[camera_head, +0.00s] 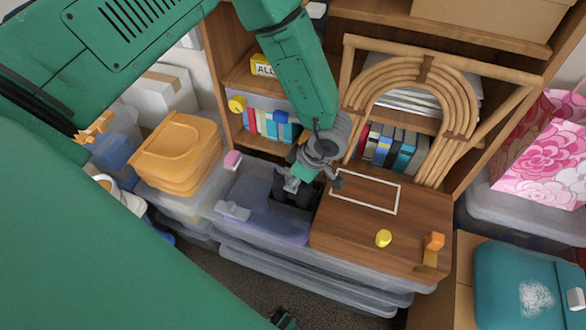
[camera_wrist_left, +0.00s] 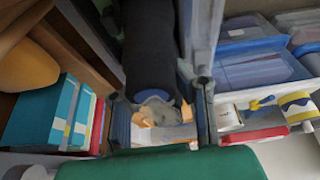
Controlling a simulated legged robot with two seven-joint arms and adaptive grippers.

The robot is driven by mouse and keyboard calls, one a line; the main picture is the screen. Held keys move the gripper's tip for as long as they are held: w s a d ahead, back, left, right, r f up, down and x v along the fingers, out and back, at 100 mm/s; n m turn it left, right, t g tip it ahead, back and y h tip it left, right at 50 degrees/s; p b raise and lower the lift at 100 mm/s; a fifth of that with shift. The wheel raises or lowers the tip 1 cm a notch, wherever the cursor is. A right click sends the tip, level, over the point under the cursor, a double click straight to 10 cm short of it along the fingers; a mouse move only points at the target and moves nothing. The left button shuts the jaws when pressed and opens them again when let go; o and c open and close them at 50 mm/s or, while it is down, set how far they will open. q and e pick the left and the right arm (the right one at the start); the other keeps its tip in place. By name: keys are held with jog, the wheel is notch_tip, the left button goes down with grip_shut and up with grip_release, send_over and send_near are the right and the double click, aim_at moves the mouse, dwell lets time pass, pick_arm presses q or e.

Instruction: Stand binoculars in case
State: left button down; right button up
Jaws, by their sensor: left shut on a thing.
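My left gripper (camera_head: 300,183) is shut on the black binoculars (camera_head: 290,195), at the right end of a clear bin with a bluish inside. In the left wrist view a black barrel of the binoculars (camera_wrist_left: 152,48) runs up from between the gripper's two fingers (camera_wrist_left: 160,118). The gripper hides part of the binoculars, and I cannot tell whether they touch anything below. A teal case-like box (camera_head: 515,285) stands at the lower right; I cannot tell whether it is the binoculars' case. A small dark green part at the bottom edge may belong to my right gripper (camera_head: 283,318).
A brown wooden top (camera_head: 340,240) with a white rectangle outline lies right of the clear bin (camera_head: 230,190). A yellow cylinder (camera_head: 383,238) and an orange piece (camera_head: 433,243) stand on it. A rattan arch (camera_head: 430,75) and bookshelf rise behind. Orange boxes (camera_head: 178,150) are stacked left.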

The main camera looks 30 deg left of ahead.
pick_arm(q)
jog(key=shift+f+b, duration=1)
jog(key=shift+f, duration=0.9)
jog(key=c, duration=1.3)
grip_release()
jog(key=shift+c, duration=0.2)
jog(key=shift+r, duration=0.1)
jog(key=shift+d+r, duration=0.15)
jog(key=shift+r, duration=0.15)
jog(key=v, duration=1.1)
